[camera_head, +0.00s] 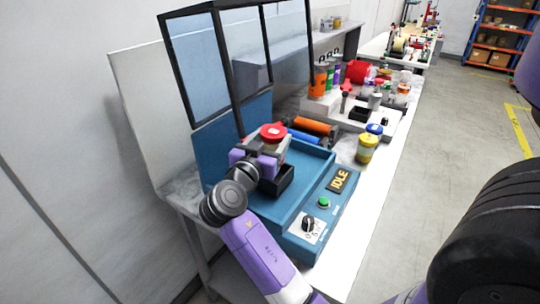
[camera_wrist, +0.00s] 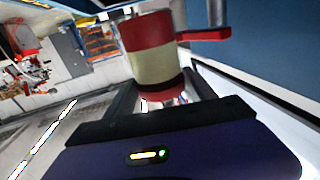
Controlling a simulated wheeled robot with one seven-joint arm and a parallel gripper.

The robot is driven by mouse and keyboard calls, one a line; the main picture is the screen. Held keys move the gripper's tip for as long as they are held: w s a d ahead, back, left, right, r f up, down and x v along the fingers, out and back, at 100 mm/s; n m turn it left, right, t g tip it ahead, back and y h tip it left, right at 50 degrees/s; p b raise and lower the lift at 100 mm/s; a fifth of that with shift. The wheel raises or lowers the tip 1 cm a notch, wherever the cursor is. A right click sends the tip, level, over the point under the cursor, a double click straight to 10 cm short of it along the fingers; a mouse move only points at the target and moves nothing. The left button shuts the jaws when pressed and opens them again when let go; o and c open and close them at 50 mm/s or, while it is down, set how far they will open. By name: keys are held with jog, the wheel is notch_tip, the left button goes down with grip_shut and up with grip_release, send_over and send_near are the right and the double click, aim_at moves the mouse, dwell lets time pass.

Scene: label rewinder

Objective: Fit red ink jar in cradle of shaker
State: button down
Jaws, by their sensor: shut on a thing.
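The red ink jar shows its red lid (camera_head: 273,131) in the head view. The wrist view shows its cream label band (camera_wrist: 152,63) between red parts. My gripper (camera_head: 262,158) is shut on the jar; its fingers also show in the wrist view (camera_wrist: 160,98). The blue shaker (camera_head: 300,225) has a black cradle (camera_head: 280,186) on its bed. The jar is at the cradle, above or partly within it; my gripper hides its lower part, so I cannot tell whether it touches. The shaker's display (camera_head: 339,180) reads IDLE.
A framed clear hood (camera_head: 240,60) stands open over the shaker's back. A green button (camera_head: 323,202) and a black knob (camera_head: 308,223) are on its front panel. A yellow jar (camera_head: 367,148) and a blue-lidded jar (camera_head: 375,129) stand to the right. Orange and blue rollers (camera_head: 312,126) lie behind.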

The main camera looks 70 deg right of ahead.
notch_tip(320, 180, down, 6)
jog(key=shift+a+r+p, duration=0.1)
jog(key=shift+a+p, duration=0.05)
jog(key=shift+p, duration=0.35)
jog(key=shift+f, duration=0.35)
jog(key=shift+f+b, duration=0.2)
jog(key=shift+b, duration=0.1)
jog(key=shift+c, duration=1.5)
grip_release()
jog(key=shift+r, duration=0.15)
jog(key=a+b, duration=0.1)
jog(key=a, duration=0.3)
jog(key=a+b, duration=0.1)
jog(key=a, duration=0.3)
jog(key=a+b, duration=0.1)
jog(key=a, duration=0.3)
jog(key=shift+w+b, duration=0.3)
